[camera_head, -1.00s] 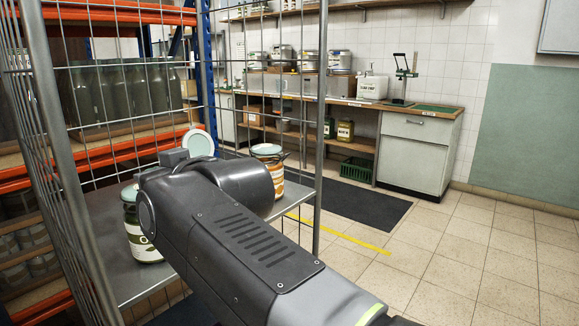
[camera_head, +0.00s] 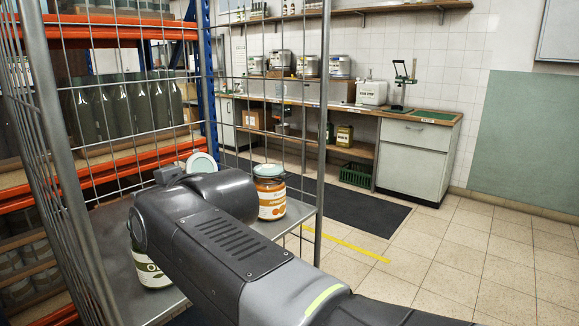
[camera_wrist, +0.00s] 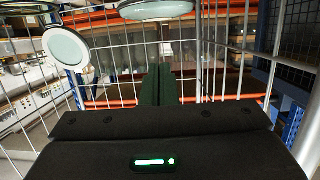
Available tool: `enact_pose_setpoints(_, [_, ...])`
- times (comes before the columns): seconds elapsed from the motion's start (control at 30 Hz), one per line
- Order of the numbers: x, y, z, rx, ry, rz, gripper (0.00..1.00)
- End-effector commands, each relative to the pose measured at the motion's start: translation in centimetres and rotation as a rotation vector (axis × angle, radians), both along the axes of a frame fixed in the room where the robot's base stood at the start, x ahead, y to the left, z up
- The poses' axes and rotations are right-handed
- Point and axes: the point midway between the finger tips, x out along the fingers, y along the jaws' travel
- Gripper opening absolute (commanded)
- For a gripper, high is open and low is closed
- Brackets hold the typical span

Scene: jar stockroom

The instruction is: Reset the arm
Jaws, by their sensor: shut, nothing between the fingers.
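My arm (camera_head: 225,240) reaches over the grey cart shelf (camera_head: 285,222) in the head view, hiding most of my gripper. In the wrist view my gripper (camera_wrist: 157,85) is shut and empty, its dark fingers together. A jar with an orange-and-white label and pale lid (camera_head: 270,190) stands on the shelf right of the arm. Another jar (camera_head: 150,268) stands left of it, its top hidden by the arm. A pale round lid (camera_head: 201,163) shows behind the arm. Two pale lids show in the wrist view, one at left (camera_wrist: 66,47) and one at top (camera_wrist: 156,9).
Wire mesh and grey posts (camera_head: 320,120) enclose the cart shelf close to the arm. An orange-beamed rack (camera_head: 120,155) with dark bottles stands at left. A bench (camera_head: 415,150) lies along the back wall. The tiled floor (camera_head: 470,260) at right is clear.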

Motion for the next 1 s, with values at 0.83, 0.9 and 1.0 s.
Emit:
enact_pose_setpoints(0.83, [1.7, 2.0, 2.9, -0.222, 0.194, 0.000, 0.00])
enact_pose_setpoints(0.9, [1.9, 2.1, 3.0, -0.240, 0.210, 0.000, 0.00])
enact_pose_setpoints(1.0, [2.1, 2.4, 3.2, -0.265, 0.232, 0.000, 0.00])
